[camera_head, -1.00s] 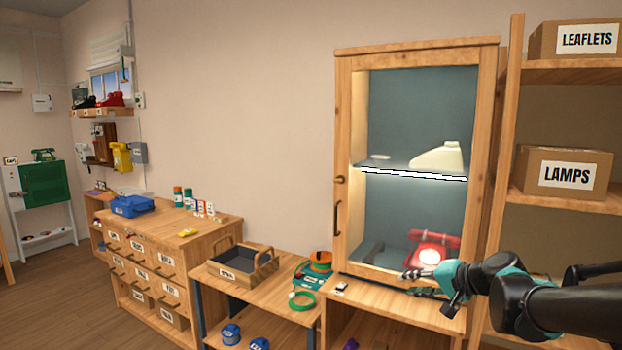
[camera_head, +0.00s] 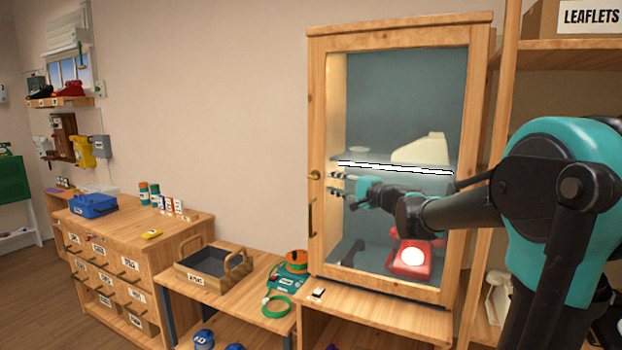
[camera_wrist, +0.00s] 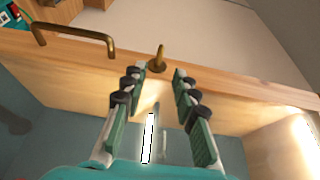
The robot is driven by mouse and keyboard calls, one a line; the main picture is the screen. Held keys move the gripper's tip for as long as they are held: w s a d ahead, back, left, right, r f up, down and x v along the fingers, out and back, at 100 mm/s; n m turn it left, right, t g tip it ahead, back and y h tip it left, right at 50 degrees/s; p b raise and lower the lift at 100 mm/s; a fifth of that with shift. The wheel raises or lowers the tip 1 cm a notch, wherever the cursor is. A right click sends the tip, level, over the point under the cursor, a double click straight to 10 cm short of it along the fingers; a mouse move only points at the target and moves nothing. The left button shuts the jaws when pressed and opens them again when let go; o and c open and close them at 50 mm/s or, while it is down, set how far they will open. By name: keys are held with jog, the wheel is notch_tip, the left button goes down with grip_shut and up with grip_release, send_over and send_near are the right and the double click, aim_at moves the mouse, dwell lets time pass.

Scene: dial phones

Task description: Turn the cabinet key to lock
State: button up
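The glass-fronted wooden cabinet (camera_head: 317,130) stands with its door closed. Its brass key (camera_head: 314,175) sits on the left door stile above the brass pull handle (camera_head: 311,217). In the wrist view the key (camera_wrist: 157,58) sticks out from the wood just ahead of and between my fingertips, with the handle (camera_wrist: 75,31) to the left. My gripper (camera_head: 332,183) is open and empty, level with the key and slightly right of it, in front of the glass. In the wrist view my gripper (camera_wrist: 158,75) has its two fingers apart, and the key appears not touched.
Open shelving (camera_head: 560,47) stands at right.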

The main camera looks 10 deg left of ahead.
aim_at(316, 178)
jog(key=x, duration=1)
jog(key=shift+w+a, duration=0.2)
jog(key=shift+w, duration=0.05)
jog(key=shift+c, duration=0.2)
grip_shut()
